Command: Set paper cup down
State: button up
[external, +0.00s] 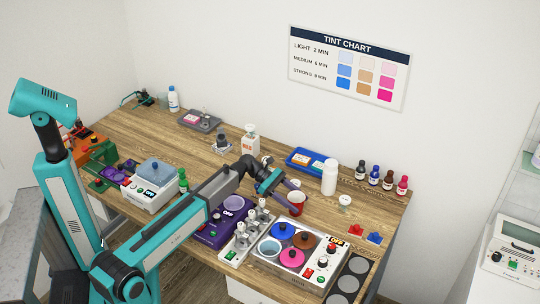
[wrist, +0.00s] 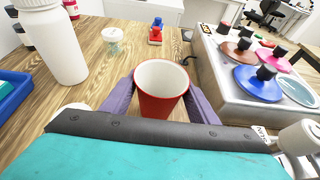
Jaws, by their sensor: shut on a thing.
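The paper cup (external: 297,203) is red outside and white inside, upright and empty. In the wrist view the cup (wrist: 161,98) sits between the two purple fingers of my gripper (wrist: 160,90), one on each side. My gripper (external: 290,196) is shut on the cup at the right part of the wooden table (external: 330,222). The cup is low over the table; I cannot tell whether its base touches the wood, as my arm hides its underside in the wrist view.
A white bottle (external: 329,178) and a blue tray (external: 306,160) stand behind the cup. The metal wax warmer with coloured lids (external: 318,262) is in front. Red and blue pieces (external: 372,234) and a small jar (external: 345,200) lie to the right. Bare wood lies between them.

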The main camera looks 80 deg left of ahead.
jog(key=shift+f, duration=0.1)
jog(key=o, duration=1)
jog(key=b+v, duration=0.2)
jog(key=v, duration=1)
dwell(0.4)
